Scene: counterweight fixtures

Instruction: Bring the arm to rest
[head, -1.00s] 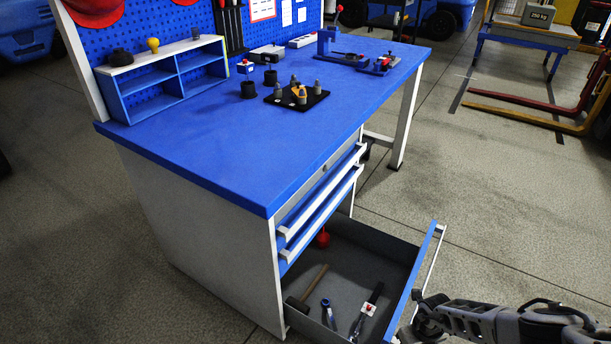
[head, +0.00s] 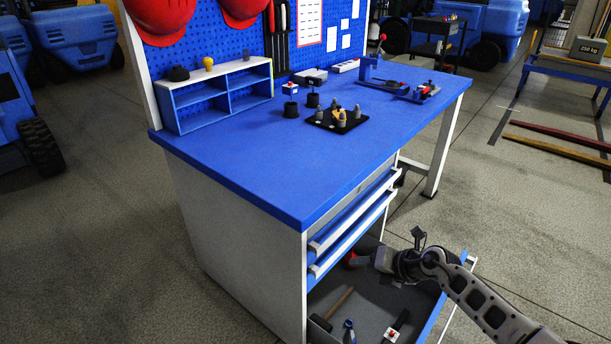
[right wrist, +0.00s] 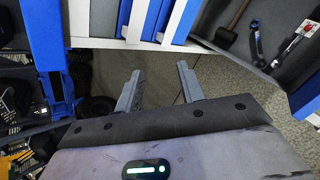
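My right arm reaches in from the lower right of the head view. Its gripper (head: 388,250) shows in front of the workbench's open bottom drawer (head: 446,310), overlapping its far part in the picture. In the right wrist view the two fingers of the right gripper (right wrist: 158,82) stand apart with only floor visible between them. It is open and empty. White drawer handles (right wrist: 148,20) lie beyond the fingertips in that view; I see no clear contact. My left arm and gripper are not in view.
The blue workbench (head: 250,165) carries a shelf (head: 222,95), a black tray (head: 322,122) of small weights, and fixtures. A hammer (head: 338,303), a wrench (head: 349,332) and a red item (head: 350,258) lie in the drawer. Open floor (head: 540,240) extends right.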

